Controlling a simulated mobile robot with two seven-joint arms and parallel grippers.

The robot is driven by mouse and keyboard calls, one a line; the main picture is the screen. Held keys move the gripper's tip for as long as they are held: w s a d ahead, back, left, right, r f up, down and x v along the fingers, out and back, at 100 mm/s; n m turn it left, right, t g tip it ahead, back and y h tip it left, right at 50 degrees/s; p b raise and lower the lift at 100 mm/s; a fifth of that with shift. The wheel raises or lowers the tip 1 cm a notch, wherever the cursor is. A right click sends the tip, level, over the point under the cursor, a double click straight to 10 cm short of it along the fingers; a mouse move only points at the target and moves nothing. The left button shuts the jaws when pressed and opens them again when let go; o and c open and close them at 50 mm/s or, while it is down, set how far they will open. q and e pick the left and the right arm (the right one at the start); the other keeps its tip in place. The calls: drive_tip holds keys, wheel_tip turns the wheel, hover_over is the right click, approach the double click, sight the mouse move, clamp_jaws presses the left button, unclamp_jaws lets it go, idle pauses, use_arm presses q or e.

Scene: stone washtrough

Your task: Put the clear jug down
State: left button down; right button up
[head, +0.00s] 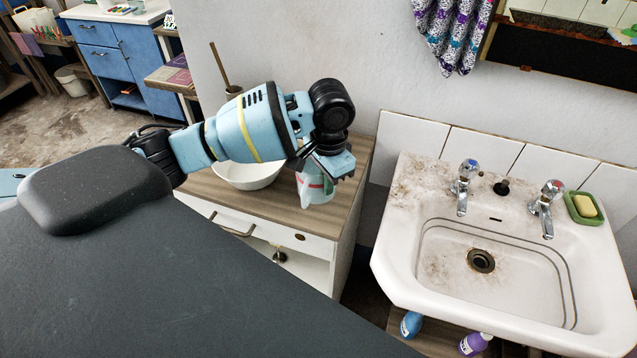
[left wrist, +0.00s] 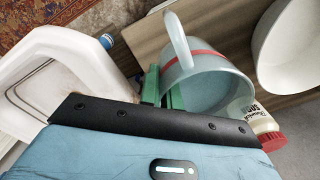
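The clear jug (head: 318,190), pale and see-through with a red band, is at the front right of the wooden cabinet top (head: 336,217), under my left gripper (head: 330,170). The left wrist view shows its open mouth and its handle (left wrist: 181,42). The green fingers of my left gripper (left wrist: 163,90) are close together at the jug's wall, one on each side of it. I cannot tell whether the jug's base touches the cabinet top. My right gripper is not in view.
A white bowl (head: 247,175) stands left of the jug. A bottle with a red cap (left wrist: 262,125) is close to the jug in the left wrist view. The stained sink (head: 410,240) with two taps is to the right, with a soap dish (head: 583,209) on its rim.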

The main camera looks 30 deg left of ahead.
sight(318, 185)
use_arm(q)
drive_tip(key=shift+w+a, duration=0.25)
drive_tip(key=shift+a, duration=0.25)
drive_tip(key=shift+w+a, duration=0.2)
drive_tip(key=shift+a, duration=0.25)
drive_tip(key=shift+w+a+f, duration=0.1)
drive_tip(key=shift+w+a, duration=0.05)
drive_tip(key=shift+a, duration=0.25)
drive_tip(key=shift+w+a+f, duration=0.1)
drive_tip(key=shift+a+f, duration=0.15)
drive_tip(key=shift+f, duration=1.5)
drive_tip(key=shift+f, duration=0.1)
drive_tip(key=c, duration=1.6)
unclamp_jaws()
drive_tip(key=shift+f, duration=0.1)
